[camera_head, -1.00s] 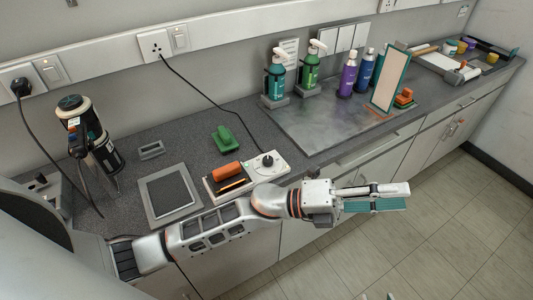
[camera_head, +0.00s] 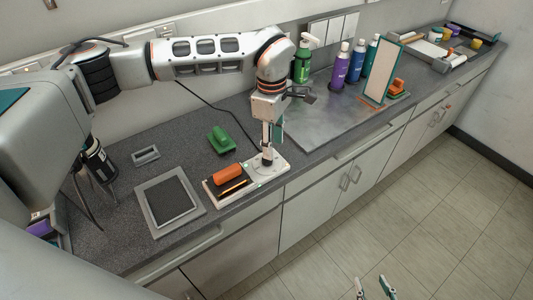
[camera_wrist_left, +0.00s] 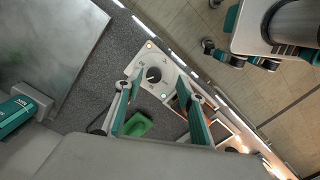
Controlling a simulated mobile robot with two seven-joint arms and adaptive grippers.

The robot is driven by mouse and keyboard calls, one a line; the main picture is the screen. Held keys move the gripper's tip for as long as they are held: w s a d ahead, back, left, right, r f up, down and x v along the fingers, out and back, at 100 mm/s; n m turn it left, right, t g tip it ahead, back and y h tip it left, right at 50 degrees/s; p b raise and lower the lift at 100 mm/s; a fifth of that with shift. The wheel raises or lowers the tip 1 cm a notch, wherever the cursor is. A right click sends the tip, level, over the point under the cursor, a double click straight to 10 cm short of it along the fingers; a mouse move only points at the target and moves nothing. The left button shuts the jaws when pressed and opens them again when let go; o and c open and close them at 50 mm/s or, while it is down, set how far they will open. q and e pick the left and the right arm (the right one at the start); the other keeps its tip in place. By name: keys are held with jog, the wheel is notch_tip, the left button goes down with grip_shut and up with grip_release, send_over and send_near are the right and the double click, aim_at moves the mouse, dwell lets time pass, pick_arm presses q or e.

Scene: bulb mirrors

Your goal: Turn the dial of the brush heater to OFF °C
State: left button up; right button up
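The brush heater (camera_head: 215,196) is a white box at the counter's front edge, with a dark slot area holding an orange brush (camera_head: 228,173). Its round black dial (camera_wrist_left: 153,74) sits on the white panel in the left wrist view. In the head view my gripper mostly hides the dial. My left gripper (camera_head: 267,150) points down over the dial. In the left wrist view its fingers (camera_wrist_left: 154,90) are apart, one to either side of the dial's line, with nothing between them. The dial's markings are too small to read. My right gripper (camera_head: 374,287) is open and empty, low over the floor.
A green brush (camera_head: 221,140) lies behind the heater. A grey framed pad (camera_head: 152,209) lies to its left. Several bottles (camera_head: 341,66), a mirror (camera_head: 383,72) and a metal sheet (camera_head: 310,125) are to the right. A black cable runs behind the heater.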

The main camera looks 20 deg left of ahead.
aim_at(267, 161)
pick_arm(q)
jog(key=shift+w+a+r+y, duration=0.3)
jog(key=shift+w+a, duration=0.1)
jog(key=shift+a, duration=0.25)
jog(key=shift+a+f, duration=0.15)
jog(key=shift+f, duration=0.05)
jog(key=shift+f+p, duration=0.4)
jog(key=shift+f, duration=3.2)
jog(key=c, duration=1.1)
